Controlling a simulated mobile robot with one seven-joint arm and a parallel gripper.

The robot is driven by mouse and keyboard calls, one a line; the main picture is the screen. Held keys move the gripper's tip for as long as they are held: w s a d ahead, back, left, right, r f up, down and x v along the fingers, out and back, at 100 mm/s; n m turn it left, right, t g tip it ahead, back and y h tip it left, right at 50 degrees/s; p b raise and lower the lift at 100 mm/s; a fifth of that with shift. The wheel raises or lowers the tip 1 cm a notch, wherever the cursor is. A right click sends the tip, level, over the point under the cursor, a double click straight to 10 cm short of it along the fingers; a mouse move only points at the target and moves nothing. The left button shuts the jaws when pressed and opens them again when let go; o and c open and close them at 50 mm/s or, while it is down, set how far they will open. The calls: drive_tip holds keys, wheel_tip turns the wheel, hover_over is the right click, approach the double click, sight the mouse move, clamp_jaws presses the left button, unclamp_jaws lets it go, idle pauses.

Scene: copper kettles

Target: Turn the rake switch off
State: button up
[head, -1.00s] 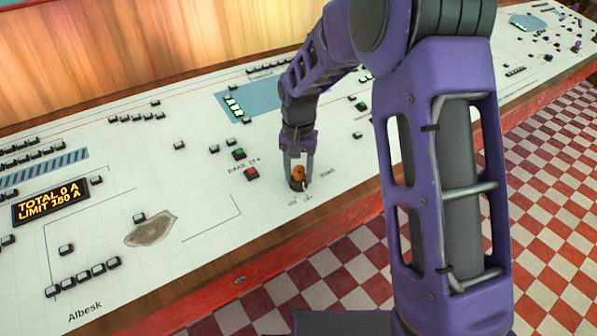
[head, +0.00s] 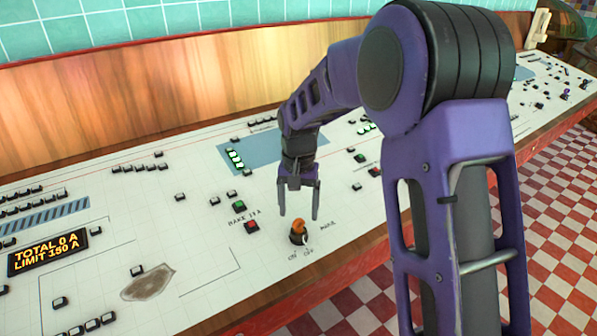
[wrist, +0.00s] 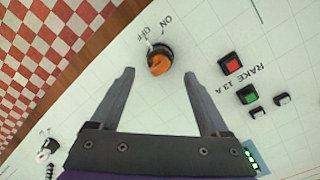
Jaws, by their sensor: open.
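The rake switch (head: 298,230) is an orange knob on a dark round base, set in the white panel beside the printed ON and OFF labels. A small white mark at the knob's edge lies on the OFF side. In the wrist view the knob (wrist: 159,62) shows just beyond my fingertips, with nothing covering it. My gripper (head: 299,212) is open and empty, above the knob and apart from it. Its two spread fingers (wrist: 163,72) also show in the wrist view.
A red button (head: 251,226) and a green button (head: 239,206) sit left of the knob by the label RAKE 13 A.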

wheel_tip(320, 180, up, 12)
drive_tip(key=p, duration=0.1)
drive_tip(key=shift+f, duration=0.15)
drive_tip(key=shift+w, duration=0.1)
